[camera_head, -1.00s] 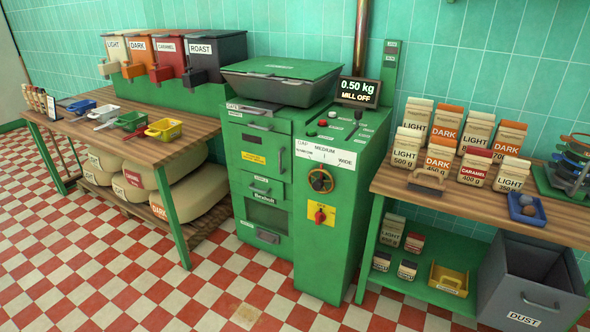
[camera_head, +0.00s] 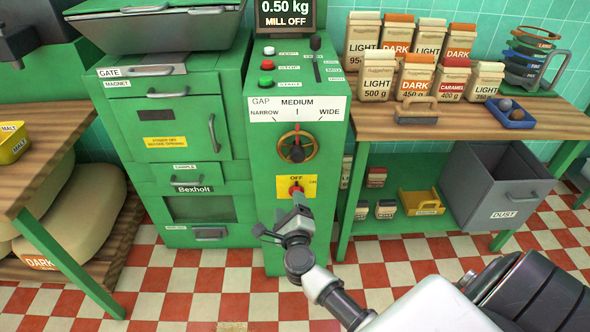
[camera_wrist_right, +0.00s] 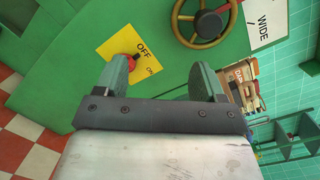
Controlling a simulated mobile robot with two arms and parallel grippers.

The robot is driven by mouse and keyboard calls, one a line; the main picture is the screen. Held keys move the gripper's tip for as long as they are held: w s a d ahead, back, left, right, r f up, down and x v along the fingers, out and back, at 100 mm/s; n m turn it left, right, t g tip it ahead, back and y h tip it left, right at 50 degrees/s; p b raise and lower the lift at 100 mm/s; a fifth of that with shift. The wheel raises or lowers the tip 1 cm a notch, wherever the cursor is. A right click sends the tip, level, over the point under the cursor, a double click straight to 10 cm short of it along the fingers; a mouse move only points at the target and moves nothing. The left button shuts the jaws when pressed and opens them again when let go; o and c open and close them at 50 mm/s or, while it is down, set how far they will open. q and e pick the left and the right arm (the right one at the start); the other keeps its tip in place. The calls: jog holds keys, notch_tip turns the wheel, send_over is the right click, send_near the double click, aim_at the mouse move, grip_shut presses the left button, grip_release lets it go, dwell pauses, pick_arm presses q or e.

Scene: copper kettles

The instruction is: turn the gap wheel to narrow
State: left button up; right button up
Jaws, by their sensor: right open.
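The gap wheel (camera_head: 297,146), a brass-coloured ring with a dark hub, is on the front of the green mill cabinet (camera_head: 262,225). My right gripper (camera_head: 298,210) is low in front of the cabinet, below the wheel and near the red switch (camera_head: 296,188). In the right wrist view my right gripper (camera_wrist_right: 160,80) is open and empty, with the wheel (camera_wrist_right: 201,24) beyond the fingers, apart from them. My left gripper is out of view.
The red switch sits on a yellow OFF plate just below the wheel. A wooden table (camera_head: 470,122) with several bags stands right of the mill, with a grey dust bin (camera_head: 500,185) below. Another table (camera_head: 45,165) stands left. Checkered floor lies open in front.

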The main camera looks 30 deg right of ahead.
aim_at(297, 157)
notch_tip(297, 157, up, 7)
jog(key=d+m+g+h+b, duration=0.1)
jog(key=d+m+h+b, duration=0.1)
jog(key=m, duration=0.8)
jog(key=x, duration=1.1)
jog(key=shift+s+d+b, duration=0.1)
jog(key=shift+d+b, duration=0.1)
jog(key=shift+b, duration=0.2)
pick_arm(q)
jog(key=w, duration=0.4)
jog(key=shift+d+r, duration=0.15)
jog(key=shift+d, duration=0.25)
pick_arm(e)
jog(key=c, duration=1.3)
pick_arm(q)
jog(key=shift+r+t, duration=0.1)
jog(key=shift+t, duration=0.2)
